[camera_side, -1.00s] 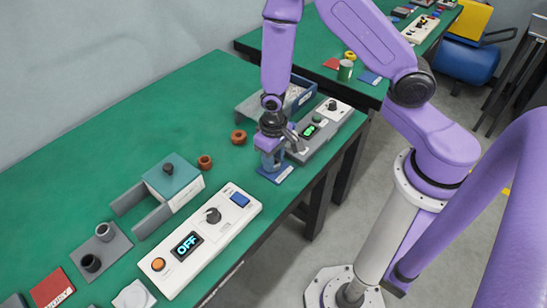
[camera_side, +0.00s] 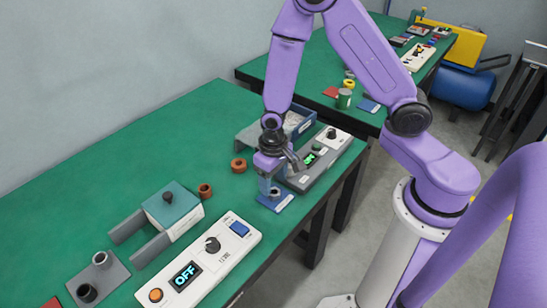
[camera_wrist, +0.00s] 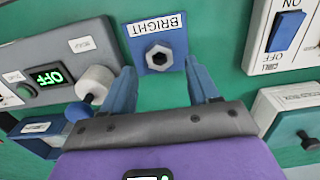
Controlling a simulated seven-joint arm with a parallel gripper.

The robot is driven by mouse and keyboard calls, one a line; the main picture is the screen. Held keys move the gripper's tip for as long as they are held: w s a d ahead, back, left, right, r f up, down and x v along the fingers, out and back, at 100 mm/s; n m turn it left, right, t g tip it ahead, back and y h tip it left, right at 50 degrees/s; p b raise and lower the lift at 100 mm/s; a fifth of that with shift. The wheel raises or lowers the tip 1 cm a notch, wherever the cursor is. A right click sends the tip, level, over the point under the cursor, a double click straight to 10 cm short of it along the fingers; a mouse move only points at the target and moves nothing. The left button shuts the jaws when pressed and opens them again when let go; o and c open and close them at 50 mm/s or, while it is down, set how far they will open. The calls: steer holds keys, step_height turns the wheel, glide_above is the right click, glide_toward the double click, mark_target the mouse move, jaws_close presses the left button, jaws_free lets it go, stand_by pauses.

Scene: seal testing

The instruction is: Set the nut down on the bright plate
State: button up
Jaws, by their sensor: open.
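The bright plate (camera_wrist: 160,28), blue with a white BRIGHT label, lies on the green bench in the wrist view. It also shows in the side view (camera_side: 282,203), close to the bench's front edge. The metal hex nut (camera_wrist: 159,57) sits flat on the plate, below the label in the wrist view. In the side view the nut (camera_side: 275,191) is small and partly hidden by my gripper. My gripper (camera_wrist: 165,80) is open and empty. Its two blue fingers are apart, either side of the nut's line, and it hangs just above the plate, clear of the nut.
A grey control unit (camera_wrist: 60,70) with a green OFF display and a light knob stands beside the plate. A white switch box (camera_wrist: 285,40) is on the other side. Two brown rings (camera_side: 239,165) and a teal-topped fixture (camera_side: 172,203) stand on the bench.

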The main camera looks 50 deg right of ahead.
step_height(320, 180, up, 9)
stand_by(0.5)
steer(key=s+d+r+n, duration=0.1)
steer(key=s+r+n, duration=0.4)
steer(key=s, duration=0.4)
steer(key=s+d+r+n, duration=0.1)
steer(key=s+r+n, duration=0.5)
steer(key=s, duration=0.4)
steer(key=shift+s+n, duration=0.25)
steer(key=shift+n, duration=0.55)
steer(key=shift+d, duration=0.1)
